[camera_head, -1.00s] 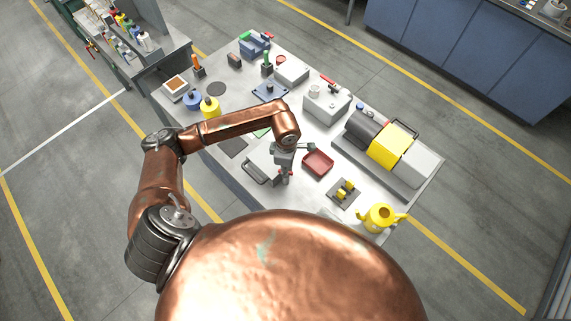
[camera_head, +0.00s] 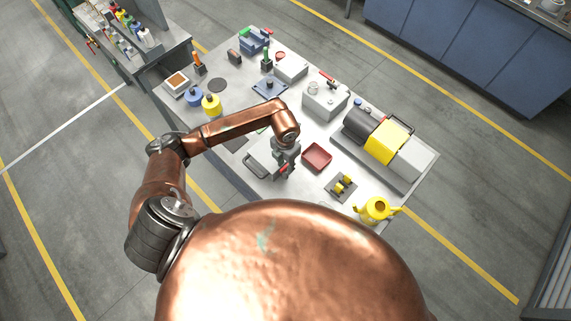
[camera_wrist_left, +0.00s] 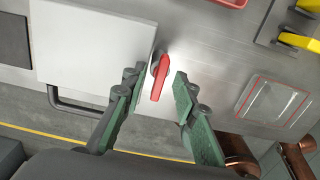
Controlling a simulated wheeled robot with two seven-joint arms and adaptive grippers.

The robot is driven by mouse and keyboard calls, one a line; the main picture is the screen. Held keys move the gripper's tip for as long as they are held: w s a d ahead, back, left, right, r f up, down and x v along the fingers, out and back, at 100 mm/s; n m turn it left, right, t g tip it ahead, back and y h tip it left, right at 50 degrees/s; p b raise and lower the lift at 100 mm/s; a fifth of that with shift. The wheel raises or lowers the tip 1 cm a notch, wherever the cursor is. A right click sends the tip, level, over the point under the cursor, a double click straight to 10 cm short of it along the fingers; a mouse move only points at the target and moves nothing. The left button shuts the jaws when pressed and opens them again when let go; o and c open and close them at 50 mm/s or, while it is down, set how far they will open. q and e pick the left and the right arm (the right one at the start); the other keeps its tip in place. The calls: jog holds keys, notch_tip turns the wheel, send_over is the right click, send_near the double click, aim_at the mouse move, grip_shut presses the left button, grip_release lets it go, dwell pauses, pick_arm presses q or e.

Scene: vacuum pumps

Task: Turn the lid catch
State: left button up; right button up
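The lid catch is a red lever (camera_wrist_left: 160,77) on a grey base, beside the right edge of a pale flat lid (camera_wrist_left: 88,42) with a dark bar handle along its front. In the head view the lid (camera_head: 262,158) lies at the table's near edge, partly behind my left gripper (camera_head: 284,164). The red catch (camera_head: 283,169) shows small beside the fingers. In the left wrist view my left gripper (camera_wrist_left: 158,82) is open, its green-padded fingers on either side of the lever, with a gap visible on each side. My right gripper is in neither view.
A red tray (camera_head: 317,156) sits right of the gripper. Beyond it are a block with yellow parts (camera_head: 341,187), a yellow pot (camera_head: 376,209) and a yellow-and-grey pump (camera_head: 385,143). A clear-lidded red-rimmed piece (camera_wrist_left: 274,100) lies right of the catch.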

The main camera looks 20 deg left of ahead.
pick_arm(q)
jog(key=shift+r, duration=0.25)
jog(key=shift+r+p, duration=0.4)
jog(key=shift+r, duration=0.4)
jog(key=shift+r+p, duration=0.9)
jog(key=shift+r, duration=0.55)
jog(key=shift+r+p, duration=0.65)
jog(key=shift+r, duration=0.9)
